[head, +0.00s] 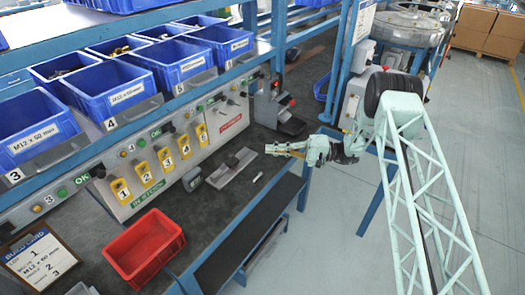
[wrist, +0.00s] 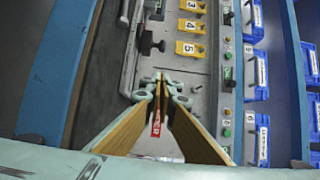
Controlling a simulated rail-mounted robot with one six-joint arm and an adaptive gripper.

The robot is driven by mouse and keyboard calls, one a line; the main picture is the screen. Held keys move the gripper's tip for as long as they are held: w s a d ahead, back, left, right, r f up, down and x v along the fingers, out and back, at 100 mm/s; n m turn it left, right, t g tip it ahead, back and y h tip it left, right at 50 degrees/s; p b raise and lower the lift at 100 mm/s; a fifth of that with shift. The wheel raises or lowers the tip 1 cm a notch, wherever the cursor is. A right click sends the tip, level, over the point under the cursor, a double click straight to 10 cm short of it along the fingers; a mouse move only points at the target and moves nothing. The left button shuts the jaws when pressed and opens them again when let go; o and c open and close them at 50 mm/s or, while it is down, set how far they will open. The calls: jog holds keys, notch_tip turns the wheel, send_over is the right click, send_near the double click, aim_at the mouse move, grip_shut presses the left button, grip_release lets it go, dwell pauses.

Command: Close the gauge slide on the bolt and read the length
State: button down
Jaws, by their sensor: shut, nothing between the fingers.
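The gauge (head: 228,171) is a pale grey plate on the dark bench top, with a dark slide block (head: 242,157) at its far end. In the wrist view a black knob (wrist: 150,44) stands on the gauge beyond my fingertips. A small display box (head: 192,179) stands left of the gauge. A short pale piece (head: 258,177) lies on the bench right of it; I cannot tell whether it is the bolt. No bolt can be made out in the gauge. My gripper (head: 268,149) is shut and empty, above the bench and right of the slide block; its fingertips (wrist: 160,77) meet in the wrist view.
Yellow numbered tags (head: 153,174) line the panel behind the gauge, under blue bins (head: 118,92). A red tray (head: 144,248) sits at the near end of the bench.

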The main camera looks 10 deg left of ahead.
send_near(234, 154)
jog(key=w+a, duration=0.2)
jog(key=a, duration=0.1)
jog(key=w+a, duration=0.2)
jog(key=shift+f+b, duration=0.35)
jog(key=shift+b, duration=0.05)
jog(key=shift+s+a, duration=0.45)
jog(key=shift+s, duration=0.25)
jog(key=shift+s+a, duration=0.6)
jog(key=shift+s, duration=0.3)
jog(key=shift+s+a+b, duration=0.25)
jog(key=shift+s+b, duration=0.3)
jog(key=shift+w, duration=0.1)
